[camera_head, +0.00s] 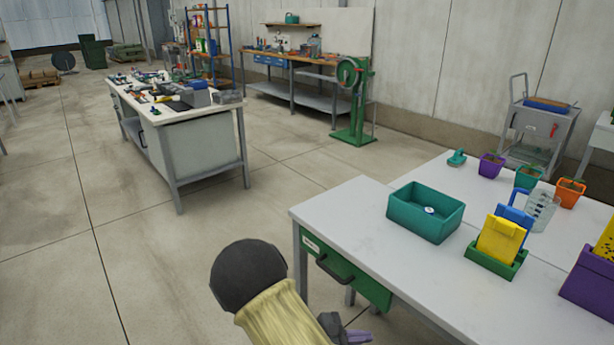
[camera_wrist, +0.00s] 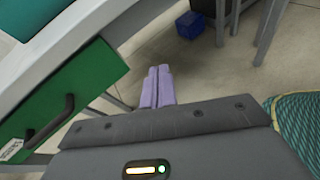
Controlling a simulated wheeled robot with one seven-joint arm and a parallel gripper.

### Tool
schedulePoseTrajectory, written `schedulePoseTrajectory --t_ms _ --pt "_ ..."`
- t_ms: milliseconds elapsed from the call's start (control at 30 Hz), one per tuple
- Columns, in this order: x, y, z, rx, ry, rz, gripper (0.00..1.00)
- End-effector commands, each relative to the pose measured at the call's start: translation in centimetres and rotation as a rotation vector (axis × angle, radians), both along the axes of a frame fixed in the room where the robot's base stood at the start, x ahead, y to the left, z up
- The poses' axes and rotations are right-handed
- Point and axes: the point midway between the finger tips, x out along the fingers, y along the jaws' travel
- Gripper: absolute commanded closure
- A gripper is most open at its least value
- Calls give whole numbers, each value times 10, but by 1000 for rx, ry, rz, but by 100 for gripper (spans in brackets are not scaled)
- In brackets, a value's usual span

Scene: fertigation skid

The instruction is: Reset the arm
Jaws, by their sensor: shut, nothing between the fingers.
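My gripper (camera_wrist: 158,86) shows in the wrist view as two lilac fingers pressed together, with nothing between them. It points past the edge of a white-topped table, over the floor. In the head view, part of my arm stands in front of the near table, and a small lilac bit of my gripper (camera_head: 358,337) shows at the bottom edge, mostly cut off. The green drawer (camera_head: 345,270) with a dark handle is shut under the near table (camera_head: 330,205), just right of my arm; it also shows at the left of the wrist view (camera_wrist: 75,95).
A cluttered workbench (camera_head: 205,150) stands farther back left. A blue box (camera_wrist: 190,25) lies on the floor. Open floor lies left.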

Motion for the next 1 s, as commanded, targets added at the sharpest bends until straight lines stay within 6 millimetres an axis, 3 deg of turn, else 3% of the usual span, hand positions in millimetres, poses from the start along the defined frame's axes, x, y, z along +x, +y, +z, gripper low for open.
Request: schedulePoseTrajectory --t_ms 33,200,500,700,1000 --pt "-11 -11 5 76 -14 -87 100" --pt "-48 -28 15 328 -76 -356 100" --pt "-92 -27 42 756 -284 -781 100" --pt "-104 -21 69 1012 -490 -1020 100" --pt "-107 -21 104 1253 -766 -1233 100"
